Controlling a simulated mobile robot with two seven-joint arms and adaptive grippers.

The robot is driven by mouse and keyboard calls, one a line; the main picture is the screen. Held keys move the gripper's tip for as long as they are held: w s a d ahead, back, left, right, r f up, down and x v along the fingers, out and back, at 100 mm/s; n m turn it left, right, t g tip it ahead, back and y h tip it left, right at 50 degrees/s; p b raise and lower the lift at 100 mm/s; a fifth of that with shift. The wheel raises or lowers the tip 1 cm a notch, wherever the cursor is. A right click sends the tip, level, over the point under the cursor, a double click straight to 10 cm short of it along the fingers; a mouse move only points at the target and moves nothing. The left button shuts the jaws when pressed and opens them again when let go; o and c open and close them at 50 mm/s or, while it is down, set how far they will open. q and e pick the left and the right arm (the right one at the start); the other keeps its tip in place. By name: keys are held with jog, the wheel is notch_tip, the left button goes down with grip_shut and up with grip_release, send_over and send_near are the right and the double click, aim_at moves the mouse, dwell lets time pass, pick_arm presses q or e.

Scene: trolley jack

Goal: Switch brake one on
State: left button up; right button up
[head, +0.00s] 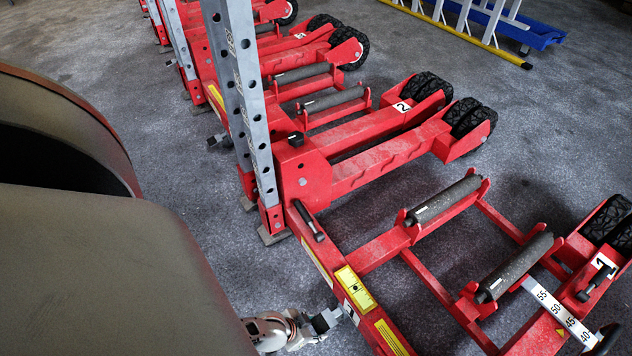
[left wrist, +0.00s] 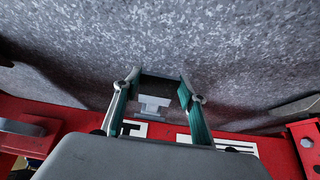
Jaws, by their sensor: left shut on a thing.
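The red trolley jack numbered 1 (head: 374,255) lies at the lower right of the head view, with black rollers and black wheels. My left gripper (head: 326,319) is low at the outer side of its front beam, beside a yellow label. In the left wrist view the gripper (left wrist: 161,95) is shut on a small grey and dark piece (left wrist: 153,104) at the beam's edge, which looks like the brake. The piece is mostly hidden by the fingers in the head view, so its on or off position cannot be told. My right gripper is not in view.
The jack numbered 2 (head: 375,131) stands behind, with a tall grey perforated post (head: 251,105). More red jacks stand farther back. A blue-based stand (head: 540,35) is at the top right. Grey floor (head: 180,165) is free on the left.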

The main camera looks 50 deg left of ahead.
pick_arm(q)
jog(key=o, duration=1.6)
jog(key=shift+f, duration=0.1)
jog(key=v, duration=1.2)
jog(key=shift+d, duration=0.1)
